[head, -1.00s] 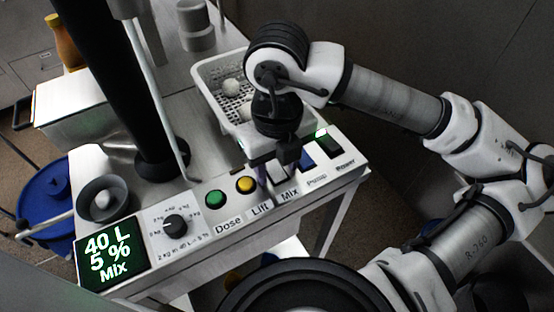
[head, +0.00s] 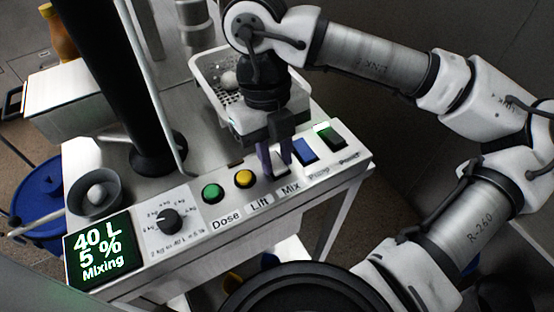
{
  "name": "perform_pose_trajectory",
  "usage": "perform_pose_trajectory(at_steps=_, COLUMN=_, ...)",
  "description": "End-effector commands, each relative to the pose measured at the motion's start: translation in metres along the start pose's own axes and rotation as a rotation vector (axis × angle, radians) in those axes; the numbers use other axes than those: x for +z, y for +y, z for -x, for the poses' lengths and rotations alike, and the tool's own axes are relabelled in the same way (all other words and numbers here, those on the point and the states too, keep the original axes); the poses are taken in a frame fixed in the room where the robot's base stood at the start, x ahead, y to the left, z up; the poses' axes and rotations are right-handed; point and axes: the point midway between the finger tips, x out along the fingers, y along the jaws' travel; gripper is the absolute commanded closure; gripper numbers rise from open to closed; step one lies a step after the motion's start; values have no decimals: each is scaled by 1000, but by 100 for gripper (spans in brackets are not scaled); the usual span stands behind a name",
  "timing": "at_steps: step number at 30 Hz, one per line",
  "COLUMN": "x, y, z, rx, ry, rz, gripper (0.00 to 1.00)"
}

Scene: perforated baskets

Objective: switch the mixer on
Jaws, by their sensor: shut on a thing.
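The Mix switch (head: 281,172) sits on the sloped front panel, above its "Mix" label (head: 290,189), and is partly hidden by my gripper. My gripper (head: 275,174) points down at it, with its purple fingers on either side, shut on the switch. The display (head: 100,248) at the panel's left end reads "40 L 5 % Mixing". The exact tilt of the switch is hard to see between the fingers.
Left of Mix are the yellow Lift button (head: 244,179), the green Dose button (head: 212,193) and a black knob (head: 167,221). Right of it are the blue Pump switch (head: 305,151) and the Power switch (head: 331,136). A white perforated basket (head: 205,72) stands behind my gripper.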

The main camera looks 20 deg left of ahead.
Motion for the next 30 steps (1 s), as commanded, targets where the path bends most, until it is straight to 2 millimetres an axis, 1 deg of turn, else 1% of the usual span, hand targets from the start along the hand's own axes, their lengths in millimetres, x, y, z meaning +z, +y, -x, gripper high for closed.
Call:
perform_pose_trajectory(at_steps=3, x=3, y=0, z=-1, rx=-2, ry=57, rz=-1, gripper=99)
perform_pose_trajectory(at_steps=6, x=2, y=0, z=1, rx=0, ry=79, rz=0, gripper=99)
perform_pose_trajectory(at_steps=14, x=2, y=0, z=1, rx=1, ry=81, rz=0, gripper=99)
perform_pose_trajectory(at_steps=15, x=2, y=0, z=1, rx=1, ry=81, rz=0, gripper=74)
perform_pose_trajectory(at_steps=19, x=2, y=0, z=1, rx=1, ry=80, rz=0, gripper=57)
perform_pose_trajectory(at_steps=20, x=2, y=0, z=1, rx=1, ry=80, rz=0, gripper=55)
perform_pose_trajectory(at_steps=27, x=2, y=0, z=1, rx=0, ry=80, rz=0, gripper=55)
perform_pose_trajectory(at_steps=30, x=3, y=0, z=4, rx=0, ry=79, rz=-1, gripper=55)
